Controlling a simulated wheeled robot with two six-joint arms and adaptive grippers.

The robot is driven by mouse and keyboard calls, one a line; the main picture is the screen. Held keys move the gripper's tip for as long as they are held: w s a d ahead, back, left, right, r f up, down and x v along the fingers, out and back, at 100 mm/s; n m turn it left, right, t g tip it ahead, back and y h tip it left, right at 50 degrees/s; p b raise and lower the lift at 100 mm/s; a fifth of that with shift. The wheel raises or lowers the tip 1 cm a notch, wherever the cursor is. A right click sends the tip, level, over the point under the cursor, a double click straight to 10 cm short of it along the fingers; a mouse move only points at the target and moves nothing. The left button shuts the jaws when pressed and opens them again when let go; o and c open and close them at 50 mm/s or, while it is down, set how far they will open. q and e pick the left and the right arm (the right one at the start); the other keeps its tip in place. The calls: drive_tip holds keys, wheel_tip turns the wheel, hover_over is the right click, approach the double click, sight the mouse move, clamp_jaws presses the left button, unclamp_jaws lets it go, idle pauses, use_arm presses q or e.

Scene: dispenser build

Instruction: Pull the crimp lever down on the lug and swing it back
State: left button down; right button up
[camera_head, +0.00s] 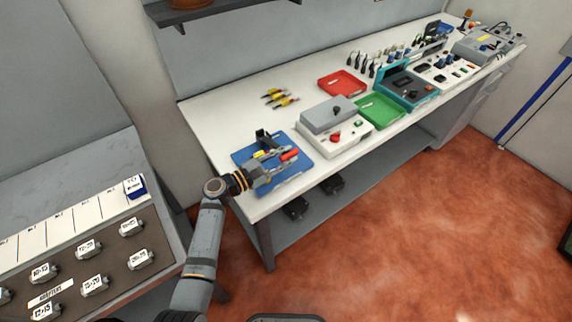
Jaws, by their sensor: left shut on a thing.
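My left arm comes up from the bottom, and its left gripper (279,162) is over the blue mat (303,177) at the near left end of the white bench. It is shut on the crimp lever, whose red grip (290,154) shows at the fingertips. The black crimp press (264,139) stands just behind, on the mat. A small yellow piece (259,154) lies beside it; I cannot tell whether it is the lug. The lug is too small or hidden by the gripper. My right gripper is not in view.
A grey and white device (332,117) stands right of the mat. Behind are yellow-handled tools (279,97), a red tray (342,84) and a green tray (380,110). A rack of labelled blocks (94,285) is at lower left. The orange floor at right is clear.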

use_arm(q)
drive_tip(key=w+a+r+n+p, duration=0.55)
drive_tip(key=w+r+n, duration=0.2)
drive_tip(key=r, duration=0.25)
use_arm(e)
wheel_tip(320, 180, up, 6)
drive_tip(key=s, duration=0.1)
use_arm(q)
drive_tip(key=w+a+f+n+b, duration=0.3)
drive_tip(key=w+a+n+b, duration=0.5)
drive_tip(key=w, duration=0.4)
drive_tip(key=shift+a+f+n+b, duration=0.25)
drive_tip(key=shift+a+n+b, duration=0.15)
drive_tip(key=shift+b, duration=0.85)
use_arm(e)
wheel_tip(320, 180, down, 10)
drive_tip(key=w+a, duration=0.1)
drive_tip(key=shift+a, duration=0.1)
use_arm(q)
drive_tip(key=c, duration=1.4)
unclamp_jaws()
drive_tip(key=shift+c, duration=0.2)
drive_tip(key=shift+o, duration=0.9)
drive_tip(key=shift+w+r, duration=0.15)
